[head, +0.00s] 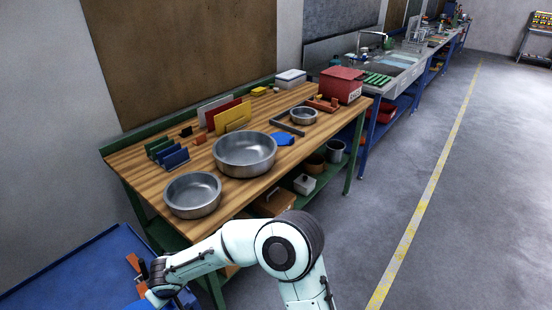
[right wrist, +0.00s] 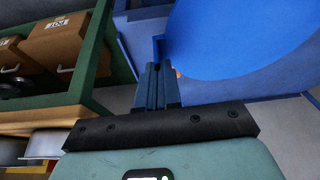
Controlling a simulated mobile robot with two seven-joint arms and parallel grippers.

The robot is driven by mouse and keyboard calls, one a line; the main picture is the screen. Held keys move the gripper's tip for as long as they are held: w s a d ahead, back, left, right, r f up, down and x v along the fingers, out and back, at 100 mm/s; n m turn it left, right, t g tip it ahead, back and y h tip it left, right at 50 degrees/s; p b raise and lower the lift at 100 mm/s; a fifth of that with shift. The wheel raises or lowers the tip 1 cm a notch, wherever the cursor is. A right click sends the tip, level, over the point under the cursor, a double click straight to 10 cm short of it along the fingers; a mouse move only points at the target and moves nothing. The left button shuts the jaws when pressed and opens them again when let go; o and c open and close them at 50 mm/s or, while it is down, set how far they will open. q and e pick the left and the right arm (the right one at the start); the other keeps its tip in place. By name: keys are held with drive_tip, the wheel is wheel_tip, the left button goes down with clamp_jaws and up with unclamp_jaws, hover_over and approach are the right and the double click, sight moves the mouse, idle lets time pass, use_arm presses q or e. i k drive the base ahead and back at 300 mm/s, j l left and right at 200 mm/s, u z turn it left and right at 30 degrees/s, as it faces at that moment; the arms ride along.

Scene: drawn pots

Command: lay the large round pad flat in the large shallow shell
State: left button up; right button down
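Two wide grey metal shells stand on the wooden bench in the head view: the larger one (head: 245,152) and a somewhat smaller one (head: 193,192) nearer me. Both look empty. The large round pad (right wrist: 245,40) is a bright blue disc in the right wrist view, its far side cut off by the frame. My right gripper (right wrist: 160,68) has its fingers close together at the pad's edge and looks shut on it. In the head view my right arm reaches to the lower left, with its gripper (head: 165,288) beside the bench; the fingertips are hard to make out there. My left gripper is out of view.
The bench (head: 140,160) also holds a small metal shell (head: 304,115), a small blue piece (head: 282,138), upright coloured plates and a red box (head: 341,85). A blue table (head: 70,270) lies at the lower left. Boxes and pots sit on the shelf below the bench.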

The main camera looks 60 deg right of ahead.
sight(246, 160)
drive_tip(key=z, duration=1.45)
